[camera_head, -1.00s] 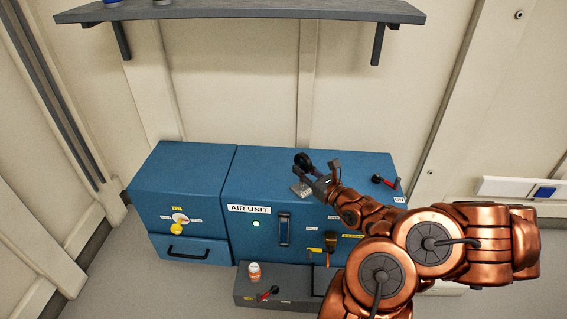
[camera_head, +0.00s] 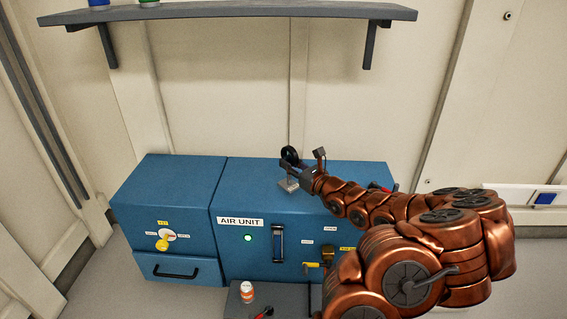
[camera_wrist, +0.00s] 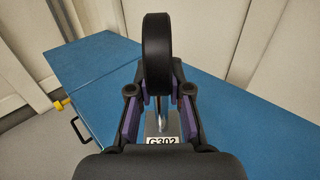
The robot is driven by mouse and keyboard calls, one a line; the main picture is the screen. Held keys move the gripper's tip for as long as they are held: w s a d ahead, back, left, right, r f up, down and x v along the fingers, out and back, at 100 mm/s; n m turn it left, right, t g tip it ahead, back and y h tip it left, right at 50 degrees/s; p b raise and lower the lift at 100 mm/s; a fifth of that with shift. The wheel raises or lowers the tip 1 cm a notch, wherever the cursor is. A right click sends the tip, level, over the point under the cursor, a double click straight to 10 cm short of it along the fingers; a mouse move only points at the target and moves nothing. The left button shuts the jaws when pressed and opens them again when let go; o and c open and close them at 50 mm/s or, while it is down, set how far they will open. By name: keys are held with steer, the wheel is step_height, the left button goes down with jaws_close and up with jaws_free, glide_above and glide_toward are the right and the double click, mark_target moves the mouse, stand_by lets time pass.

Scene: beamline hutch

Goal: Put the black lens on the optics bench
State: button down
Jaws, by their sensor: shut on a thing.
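The black lens (camera_head: 290,155) is a dark upright ring on a thin post with a pale square base (camera_head: 288,185). My gripper (camera_head: 299,173) is shut on it, over the top of the blue air unit (camera_head: 256,180). In the wrist view the black lens (camera_wrist: 157,55) stands edge-on between the fingers, and the fingers (camera_wrist: 157,108) flank its post. A label reading G302 (camera_wrist: 163,141) shows on the base. Whether the base touches the blue top or hangs above it is unclear. I cannot identify the optics bench in either view.
A blue cabinet (camera_head: 165,200) with a yellow knob and drawer adjoins the air unit on the left. An orange-and-white bottle (camera_head: 247,292) stands on a low grey box (camera_head: 235,308) in front. A dark shelf (camera_head: 230,12) is on the wall above. A red-handled part is partly hidden behind my arm.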

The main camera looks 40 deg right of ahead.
steer(key=w+d+f+b, duration=0.1)
steer(key=w, duration=0.1)
steer(key=w+d+f+b, duration=0.1)
steer(key=w+f, duration=0.1)
steer(key=w, duration=0.1)
steer(key=w+d+f+b, duration=0.1)
steer(key=w, duration=0.1)
steer(key=shift+w+d+f, duration=0.15)
steer(key=shift+w+f, duration=0.05)
steer(key=shift+w, duration=0.05)
steer(key=shift+r, duration=0.1)
steer(key=c, duration=1.1)
jaws_free()
